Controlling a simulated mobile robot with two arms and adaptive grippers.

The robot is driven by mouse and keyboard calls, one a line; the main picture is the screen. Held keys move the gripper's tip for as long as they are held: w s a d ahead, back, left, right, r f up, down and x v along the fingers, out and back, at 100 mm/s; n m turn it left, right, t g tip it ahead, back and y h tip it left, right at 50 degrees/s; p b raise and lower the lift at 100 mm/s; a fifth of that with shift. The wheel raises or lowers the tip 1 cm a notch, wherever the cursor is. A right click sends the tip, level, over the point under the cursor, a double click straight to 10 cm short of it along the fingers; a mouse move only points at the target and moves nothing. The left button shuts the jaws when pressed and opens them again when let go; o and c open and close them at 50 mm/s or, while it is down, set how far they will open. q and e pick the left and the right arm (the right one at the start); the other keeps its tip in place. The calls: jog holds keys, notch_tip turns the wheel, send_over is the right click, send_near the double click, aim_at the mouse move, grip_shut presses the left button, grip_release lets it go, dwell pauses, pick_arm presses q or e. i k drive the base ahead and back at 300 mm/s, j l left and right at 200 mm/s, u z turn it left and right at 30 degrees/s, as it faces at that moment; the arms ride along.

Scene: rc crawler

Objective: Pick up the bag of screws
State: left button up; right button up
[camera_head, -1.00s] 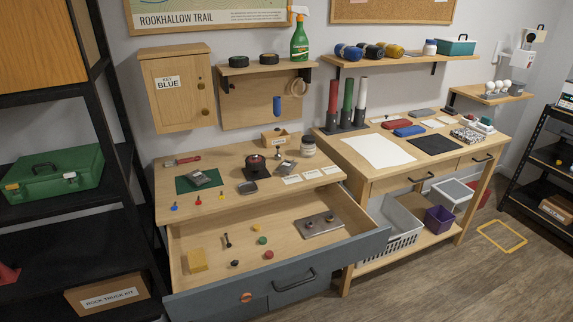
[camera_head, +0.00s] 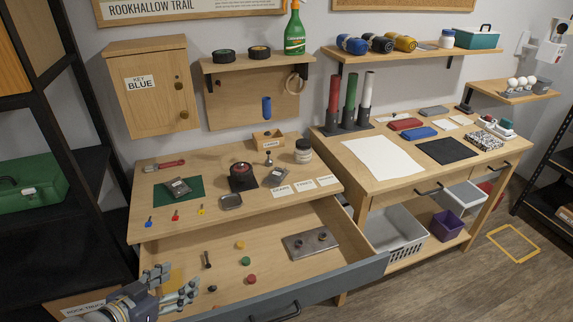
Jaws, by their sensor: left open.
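Two small dark grey packets lie on the left workbench; I cannot tell which is the bag of screws. One packet (camera_head: 179,187) rests on the green mat (camera_head: 160,194); the other packet (camera_head: 277,178) lies right of a black-based round device (camera_head: 242,178). My left gripper (camera_head: 190,291) is at the lower left, over the front left of the open drawer, nearer the camera than both packets. Its fingers are apart and nothing shows between them. It partly hides a yellow block (camera_head: 174,276) in the drawer. My right gripper is not in view.
The open drawer (camera_head: 320,266) juts out before the left bench and holds a metal plate (camera_head: 310,243) and several small knobs. Colored pins, a red-handled tool (camera_head: 164,166) and a jar (camera_head: 303,151) stand or lie on the bench. A black shelf rack is at the left.

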aim_at(278, 174)
jog(key=i+l, duration=0.25)
jog(key=i, duration=0.2)
jog(key=i+l, duration=0.2)
jog(key=i, duration=0.2)
jog(key=i+l, duration=0.25)
jog(key=i, duration=0.2)
